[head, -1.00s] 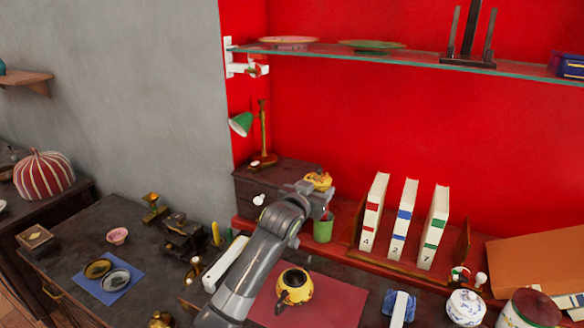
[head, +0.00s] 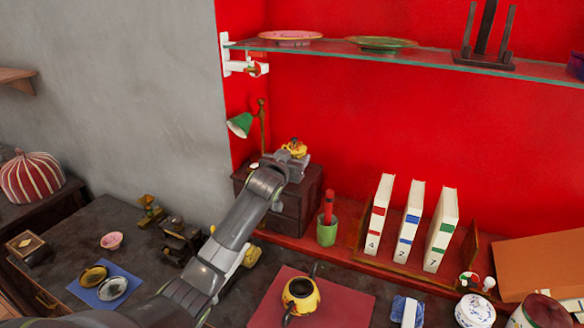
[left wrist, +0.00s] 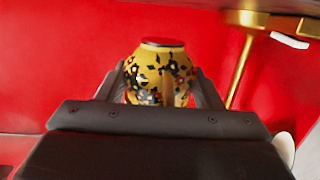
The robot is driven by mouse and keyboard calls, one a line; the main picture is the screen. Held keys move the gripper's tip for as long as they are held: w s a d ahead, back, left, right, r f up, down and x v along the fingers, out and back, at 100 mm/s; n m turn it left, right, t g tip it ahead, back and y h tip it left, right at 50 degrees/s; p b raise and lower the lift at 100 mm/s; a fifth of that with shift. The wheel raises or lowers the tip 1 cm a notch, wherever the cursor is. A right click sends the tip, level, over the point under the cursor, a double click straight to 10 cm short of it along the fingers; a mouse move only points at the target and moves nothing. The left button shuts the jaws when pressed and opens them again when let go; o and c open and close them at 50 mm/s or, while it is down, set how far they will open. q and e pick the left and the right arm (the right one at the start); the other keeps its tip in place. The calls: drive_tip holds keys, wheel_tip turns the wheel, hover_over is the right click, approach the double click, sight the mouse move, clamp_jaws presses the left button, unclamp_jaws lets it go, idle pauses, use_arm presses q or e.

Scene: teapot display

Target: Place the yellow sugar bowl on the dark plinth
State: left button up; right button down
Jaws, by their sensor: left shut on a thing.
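The yellow sugar bowl (head: 296,149), with dark and red floral patterning, is held in the air in front of the red wall. My left gripper (head: 290,160) is shut on it, with a finger on each side of its body in the left wrist view (left wrist: 160,82). The bowl looks upright and shows a red top there. A dark stand with tall uprights (head: 484,62) is on the glass shelf at upper right. I cannot tell whether this is the plinth. My right gripper is not in view.
A dark drawer cabinet (head: 312,200) and a green lamp (head: 240,124) are close to the gripper. The glass shelf (head: 420,60) holds a pink plate (head: 291,37) and a green plate (head: 381,43). Books (head: 410,225), a green cup (head: 327,234) and a yellow teapot (head: 301,295) are lower down.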

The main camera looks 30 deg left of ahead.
use_arm(q)
wheel_tip(320, 180, down, 3)
drive_tip(key=shift+f, duration=0.15)
drive_tip(key=shift+f, duration=0.15)
drive_tip(key=o, duration=1)
drive_tip(key=shift+o, duration=0.2)
drive_tip(key=shift+s+d, duration=0.1)
drive_tip(key=shift+s, duration=0.6)
drive_tip(key=b+v, duration=0.1)
drive_tip(key=v, duration=0.9)
drive_tip(key=shift+s, duration=0.3)
